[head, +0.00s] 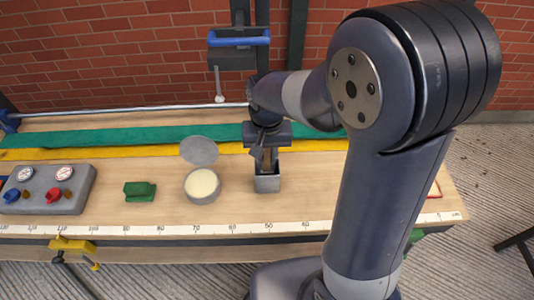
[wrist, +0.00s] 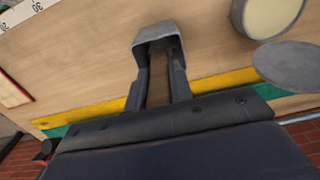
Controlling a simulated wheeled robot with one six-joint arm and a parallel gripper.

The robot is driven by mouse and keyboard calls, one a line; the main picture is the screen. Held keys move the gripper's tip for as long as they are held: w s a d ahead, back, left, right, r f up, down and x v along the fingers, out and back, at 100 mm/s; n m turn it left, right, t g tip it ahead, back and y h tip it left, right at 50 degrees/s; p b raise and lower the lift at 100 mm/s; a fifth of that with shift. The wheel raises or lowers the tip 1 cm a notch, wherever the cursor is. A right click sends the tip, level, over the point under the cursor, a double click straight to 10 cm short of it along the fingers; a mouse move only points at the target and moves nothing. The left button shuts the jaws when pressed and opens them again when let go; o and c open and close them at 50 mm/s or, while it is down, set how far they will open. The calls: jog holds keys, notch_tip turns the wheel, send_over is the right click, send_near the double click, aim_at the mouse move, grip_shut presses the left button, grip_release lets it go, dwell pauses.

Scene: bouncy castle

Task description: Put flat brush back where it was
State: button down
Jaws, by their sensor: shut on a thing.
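My gripper (head: 266,160) points down over a small grey metal holder (head: 267,184) on the workbench. In the wrist view, the two fingers (wrist: 160,58) reach to the rim of the same holder (wrist: 154,30), with a narrow gap between them. A brownish strip (wrist: 158,92) shows in that gap and appears to be the flat brush, gripped between the fingers. Its lower end is hidden by the fingers and the holder, so I cannot tell how deep it sits.
A round tin (head: 203,186) of cream-coloured contents stands left of the holder, its grey lid (head: 199,151) behind it. A green block (head: 140,191) and a grey gauge box (head: 48,189) are further left. Green (head: 120,137) and yellow (head: 110,154) strips run along the back.

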jog(key=shift+f, duration=0.25)
jog(key=shift+f, duration=0.2)
jog(key=c, duration=1.3)
grip_release()
jog(key=shift+o, duration=0.2)
notch_tip(320, 180, up, 12)
jog(key=shift+s+r, duration=0.1)
jog(key=shift+r, duration=0.1)
send_near(267, 171)
jog(key=shift+w, duration=0.3)
